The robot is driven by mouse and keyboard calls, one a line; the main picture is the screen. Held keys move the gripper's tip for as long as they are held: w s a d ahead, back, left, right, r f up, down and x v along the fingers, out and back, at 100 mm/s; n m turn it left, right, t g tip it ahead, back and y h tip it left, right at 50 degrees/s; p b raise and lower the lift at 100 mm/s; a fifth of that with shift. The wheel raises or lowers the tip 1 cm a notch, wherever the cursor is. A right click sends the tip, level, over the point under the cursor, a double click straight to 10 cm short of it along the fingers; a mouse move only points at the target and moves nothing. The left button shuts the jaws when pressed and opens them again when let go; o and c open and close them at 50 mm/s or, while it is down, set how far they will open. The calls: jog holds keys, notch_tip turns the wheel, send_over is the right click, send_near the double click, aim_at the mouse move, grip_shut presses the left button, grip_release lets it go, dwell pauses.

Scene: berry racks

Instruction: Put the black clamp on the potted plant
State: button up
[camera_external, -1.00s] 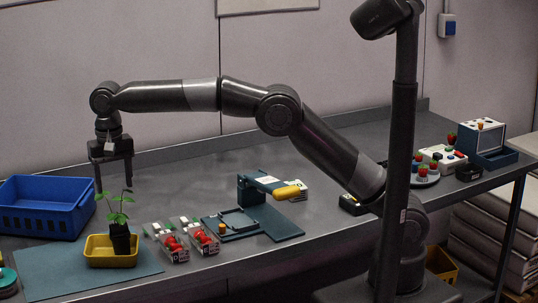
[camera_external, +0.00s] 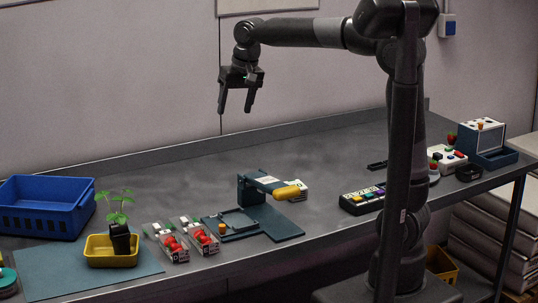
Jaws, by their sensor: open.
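The potted plant is a green seedling (camera_external: 117,213) in a black pot (camera_external: 121,241), and the pot looks slightly tilted. It stands in a yellow tray (camera_external: 98,254) at the left of the bench. My gripper (camera_external: 236,110) is open and empty, high above the back of the bench, to the right of the plant and well apart from it. A small flat black thing (camera_external: 376,165) lies toward the right, partly behind my column. It is too small to tell whether it is the black clamp.
A blue crate (camera_external: 45,222) stands at the far left, behind a teal mat (camera_external: 45,283). Clear boxes with red items (camera_external: 172,248) and a dark fixture with a yellow handle (camera_external: 286,192) stand mid-bench. A coloured-button box (camera_external: 360,199) is to their right. The back middle is clear.

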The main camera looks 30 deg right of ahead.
jog(key=s+d+f+t, duration=0.1)
jog(key=s+d, duration=0.3)
jog(key=d, duration=0.4)
jog(key=s+d+f+t, duration=0.1)
jog(key=s+d, duration=0.3)
jog(key=d, duration=0.3)
jog(key=s+d+f+t+h, duration=0.1)
jog(key=s+d+f, duration=0.7)
jog(key=s+d, duration=0.1)
jog(key=shift+s+d, duration=0.25)
jog(key=shift+s, duration=0.5)
